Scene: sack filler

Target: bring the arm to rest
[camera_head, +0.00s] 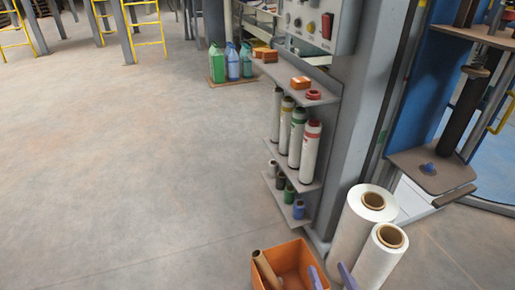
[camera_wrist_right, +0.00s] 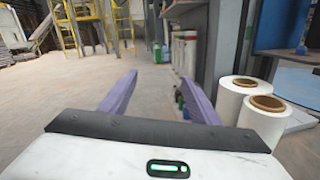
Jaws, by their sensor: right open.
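My right gripper (camera_head: 331,272) shows at the bottom edge of the head view as two purple fingertips, set apart with nothing between them. It is beside an orange bin (camera_head: 296,262) on its left and two white film rolls (camera_head: 352,232) on its right. In the right wrist view the purple fingers of this gripper (camera_wrist_right: 160,88) are spread wide and empty, with bare floor between and beyond them. The rest of the right arm is hidden below the head view. My left gripper is in neither view.
A grey post carries shelves (camera_head: 309,95) of tubes and small spools. A control panel (camera_head: 315,22) sits above. Green and blue jugs (camera_head: 232,62) stand farther back. A blue machine (camera_head: 410,80) is at the right. The floor (camera_head: 110,150) at left is clear.

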